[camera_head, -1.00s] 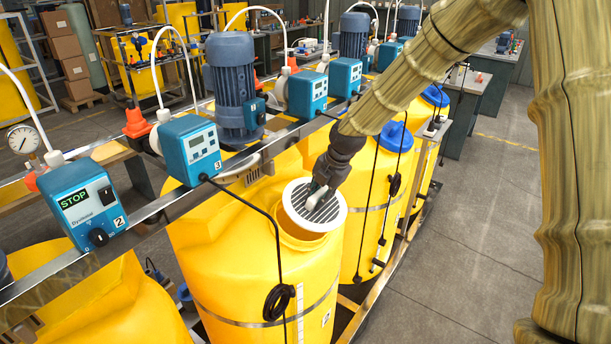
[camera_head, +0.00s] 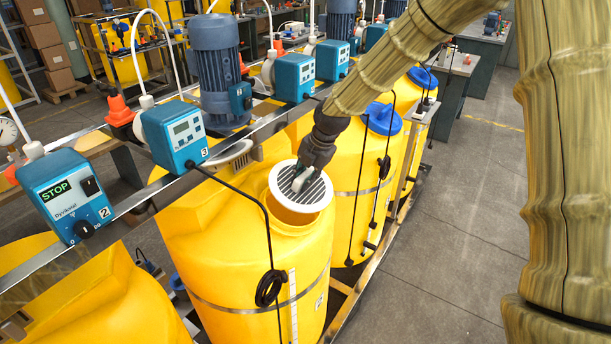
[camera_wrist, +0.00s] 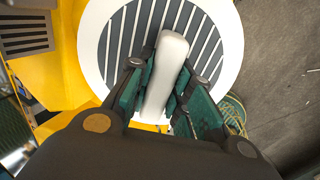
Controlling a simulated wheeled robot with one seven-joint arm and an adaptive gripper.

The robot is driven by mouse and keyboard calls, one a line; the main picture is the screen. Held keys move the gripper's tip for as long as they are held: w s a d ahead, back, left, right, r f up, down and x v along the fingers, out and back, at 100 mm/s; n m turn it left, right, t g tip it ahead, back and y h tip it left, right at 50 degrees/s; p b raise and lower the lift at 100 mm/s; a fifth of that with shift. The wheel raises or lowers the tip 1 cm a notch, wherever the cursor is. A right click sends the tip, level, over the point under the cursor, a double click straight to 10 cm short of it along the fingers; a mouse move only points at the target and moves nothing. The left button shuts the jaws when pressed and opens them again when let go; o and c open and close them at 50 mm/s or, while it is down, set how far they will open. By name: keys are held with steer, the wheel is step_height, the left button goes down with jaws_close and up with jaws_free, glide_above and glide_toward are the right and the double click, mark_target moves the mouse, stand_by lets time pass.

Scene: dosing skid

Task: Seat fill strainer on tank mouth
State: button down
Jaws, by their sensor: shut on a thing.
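The fill strainer (camera_head: 312,194) is a round white rim with a dark slatted grille and a white bar handle (camera_wrist: 166,72). My gripper (camera_head: 299,183) is shut on that handle; the wrist view shows the fingers (camera_wrist: 163,95) on both sides of it. The strainer sits tilted at the mouth (camera_head: 290,214) of the front yellow tank (camera_head: 240,252), covering much of the opening, with a gap of the mouth showing below its lower edge. I cannot tell whether its rim touches the mouth. In the wrist view the strainer (camera_wrist: 92,52) hides most of the tank.
A metal rail (camera_head: 140,212) with blue dosing pumps (camera_head: 175,135) and a blue motor (camera_head: 217,75) runs behind the tank. A black cable (camera_head: 266,225) hangs down the tank's front. A tank with a blue lid (camera_head: 384,118) stands behind. The floor (camera_head: 440,240) at right is clear.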

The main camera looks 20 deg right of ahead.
steer(key=shift+b+x, duration=0.8)
steer(key=shift+x, duration=1.3)
steer(key=shift+b+x, duration=0.5)
steer(key=shift+x, duration=1.5)
stand_by(1.1)
steer(key=c, duration=1.2)
jaws_free()
steer(key=v, duration=1.2)
steer(key=shift+s, duration=0.1)
